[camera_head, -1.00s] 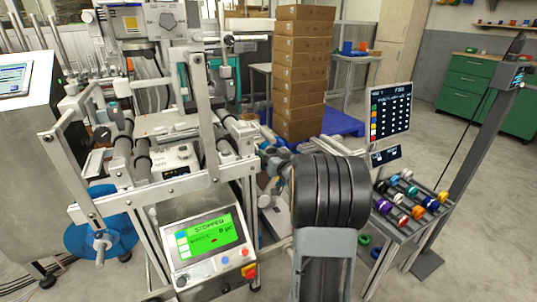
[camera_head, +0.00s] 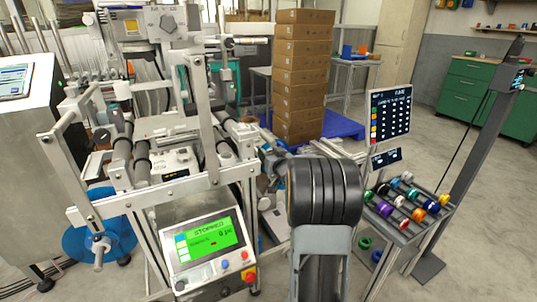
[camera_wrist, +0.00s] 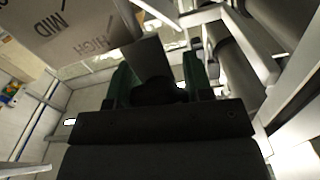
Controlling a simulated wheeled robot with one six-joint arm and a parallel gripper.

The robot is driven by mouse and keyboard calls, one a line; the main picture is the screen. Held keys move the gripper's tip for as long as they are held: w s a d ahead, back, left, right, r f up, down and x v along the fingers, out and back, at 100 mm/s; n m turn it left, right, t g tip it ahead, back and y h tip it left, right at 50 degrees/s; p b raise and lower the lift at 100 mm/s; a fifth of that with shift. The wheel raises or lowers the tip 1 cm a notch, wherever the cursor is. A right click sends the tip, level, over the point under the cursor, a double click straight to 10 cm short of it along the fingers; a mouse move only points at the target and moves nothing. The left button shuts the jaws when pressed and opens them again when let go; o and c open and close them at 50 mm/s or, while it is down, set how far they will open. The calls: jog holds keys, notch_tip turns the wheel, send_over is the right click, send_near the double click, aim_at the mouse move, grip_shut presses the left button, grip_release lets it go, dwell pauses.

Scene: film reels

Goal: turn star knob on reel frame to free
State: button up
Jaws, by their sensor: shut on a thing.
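In the wrist view, my gripper (camera_wrist: 155,84) is shut on the dark star knob (camera_wrist: 150,58), with a green-padded finger on each side of it. Only part of the knob shows between the fingers. Beside it at the upper left is a grey-brown plate (camera_wrist: 72,28) printed with MID and HIGH; no FREE mark is legible. The reel frame (camera_head: 208,110) is the light metal structure at left and centre in the head view. There my own dark arm blocks the view, and I cannot make out the gripper or the held knob.
The frame's control panel (camera_head: 205,245) has a green screen reading STOPPED. A small rack of coloured spools (camera_head: 405,205) stands at right, below a dark display board (camera_head: 390,115). Stacked cardboard boxes (camera_head: 303,75) stand behind. Metal bars lie close right of the gripper.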

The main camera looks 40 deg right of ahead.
jog(key=shift+c, duration=1.4)
jog(key=shift+n+b, duration=1)
jog(key=shift+n, duration=0.6)
jog(key=o, duration=0.9)
jog(key=shift+s+a+p, duration=0.3)
jog(key=shift+s+p, duration=0.2)
jog(key=shift+s, duration=1.8)
jog(key=shift+s+a+p, duration=0.35)
jog(key=shift+s+p, duration=0.2)
jog(key=shift+s, duration=1.7)
jog(key=shift+s+a+p, duration=0.3)
jog(key=shift+s+p, duration=0.2)
jog(key=shift+s, duration=1.8)
